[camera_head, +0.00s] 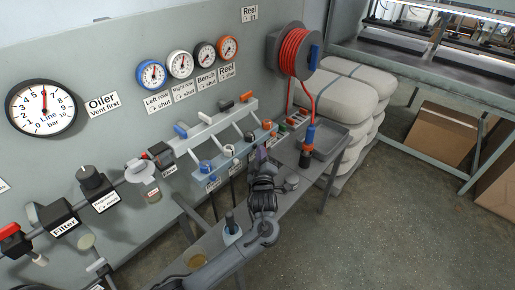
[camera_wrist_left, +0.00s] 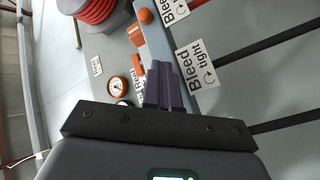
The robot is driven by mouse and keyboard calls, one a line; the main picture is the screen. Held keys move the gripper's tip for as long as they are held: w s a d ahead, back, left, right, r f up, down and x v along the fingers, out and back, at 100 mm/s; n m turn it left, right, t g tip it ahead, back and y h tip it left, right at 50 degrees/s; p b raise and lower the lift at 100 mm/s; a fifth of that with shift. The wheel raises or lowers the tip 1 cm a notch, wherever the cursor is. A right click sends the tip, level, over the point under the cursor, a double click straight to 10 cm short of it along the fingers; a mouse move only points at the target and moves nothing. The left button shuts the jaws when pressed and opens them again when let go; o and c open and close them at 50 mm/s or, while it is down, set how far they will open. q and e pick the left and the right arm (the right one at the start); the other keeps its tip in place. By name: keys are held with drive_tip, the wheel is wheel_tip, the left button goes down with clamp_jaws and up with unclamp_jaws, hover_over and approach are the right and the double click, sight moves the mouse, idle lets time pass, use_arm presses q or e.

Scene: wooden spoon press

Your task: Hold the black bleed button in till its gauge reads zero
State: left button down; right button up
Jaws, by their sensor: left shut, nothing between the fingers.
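The black bleed button (camera_head: 249,137) sits on the lower rail of the wall manifold, between the white and orange buttons. In the left wrist view I cannot make it out; my fingers cover part of the rail. My left gripper (camera_head: 262,152) is shut and empty, its dark purple fingers close to the black and orange end of the rail. In the left wrist view the shut fingertips (camera_wrist_left: 161,66) overlap the rail; I cannot tell whether they touch a button. The black-rimmed Bench gauge (camera_head: 204,56) is on the wall above; its reading is too small to tell.
The orange button (camera_head: 267,125) is beside the black one, with the white (camera_head: 229,150) and blue (camera_head: 206,165) buttons to the left. A red hose reel (camera_head: 294,52) hangs at the right. A grey bench (camera_head: 215,240) with a tray (camera_head: 328,140) runs below.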

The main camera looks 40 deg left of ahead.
idle(0.3)
use_arm(q)
drive_tip(key=shift+d, duration=0.95)
drive_tip(key=shift+d, duration=0.1)
drive_tip(key=d, duration=0.4)
drive_tip(key=shift+w+d+p, duration=0.1)
drive_tip(key=shift+d+p, duration=0.3)
